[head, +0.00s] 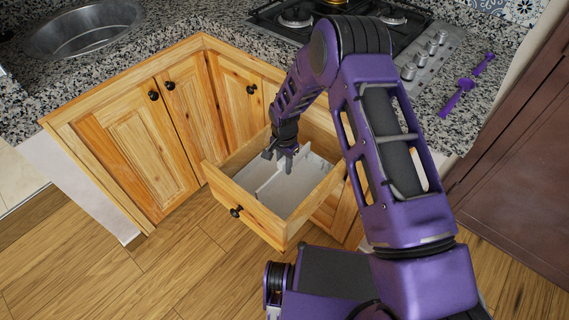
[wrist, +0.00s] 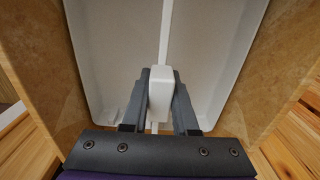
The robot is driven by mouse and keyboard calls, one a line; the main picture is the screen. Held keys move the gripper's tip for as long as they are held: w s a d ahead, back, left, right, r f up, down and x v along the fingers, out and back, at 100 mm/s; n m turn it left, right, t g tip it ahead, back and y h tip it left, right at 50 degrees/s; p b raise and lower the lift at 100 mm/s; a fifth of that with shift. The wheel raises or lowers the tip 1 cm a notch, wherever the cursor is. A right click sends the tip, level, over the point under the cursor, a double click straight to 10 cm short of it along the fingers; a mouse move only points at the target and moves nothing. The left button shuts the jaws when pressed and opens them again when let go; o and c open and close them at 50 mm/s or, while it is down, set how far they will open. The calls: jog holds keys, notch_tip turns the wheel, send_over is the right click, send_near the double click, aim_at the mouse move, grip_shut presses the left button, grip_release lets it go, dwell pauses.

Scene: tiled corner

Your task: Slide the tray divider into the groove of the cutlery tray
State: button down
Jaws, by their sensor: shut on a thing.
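The white cutlery tray (head: 292,194) lies inside the open wooden drawer; it also fills the upper wrist view (wrist: 213,50). The tray divider (head: 268,184) is a thin white panel with a thicker white block at its top. In the wrist view the divider (wrist: 164,35) runs lengthwise near the middle of the tray. My gripper (head: 284,155) reaches down into the drawer. In the wrist view my gripper (wrist: 160,82) is shut on the divider's block, one finger on each side. The groove is hidden, and I cannot tell whether the divider's lower edge sits in it.
The drawer (head: 243,211) is pulled out, its wooden walls close around the tray. Cabinet doors (head: 131,152) stand to the left. The granite counter, sink (head: 84,27) and stove (head: 330,22) lie behind. A purple tool-like object (head: 464,86) rests on the right counter.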

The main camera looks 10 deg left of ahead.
aim_at(284, 173)
jog(key=shift+f, duration=2.2)
jog(key=c, duration=0.6)
grip_release()
jog(key=shift+r, duration=0.1)
notch_tip(284, 173, up, 17)
jog(key=shift+r+p, duration=0.1)
jog(key=shift+p, duration=1.1)
